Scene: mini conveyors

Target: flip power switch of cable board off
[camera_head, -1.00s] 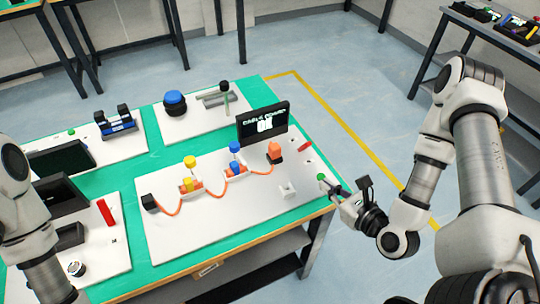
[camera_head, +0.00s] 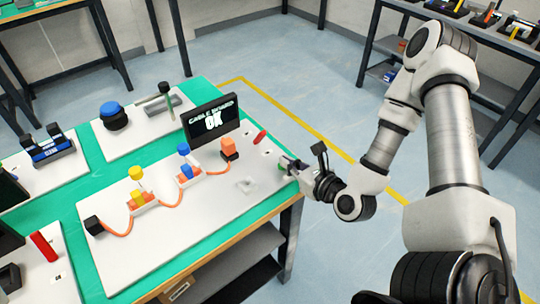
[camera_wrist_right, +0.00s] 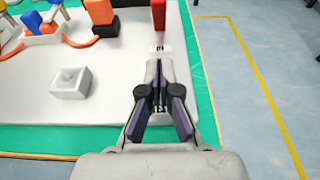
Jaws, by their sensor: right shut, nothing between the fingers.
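The cable board (camera_head: 190,225) is a white panel on the green table mat, with orange cables between blocks. Its black display (camera_head: 211,121) reads "CABLE BOARD OK". I cannot tell which is the power switch. My right gripper (camera_head: 285,163) is shut and empty over the board's right corner.
Blue (camera_head: 184,149) and yellow (camera_head: 136,173) plugs and an orange block (camera_head: 229,148) stand on the board. Other white panels with devices lie left and behind. The table's wooden edge runs below my right gripper; open floor lies to the right.

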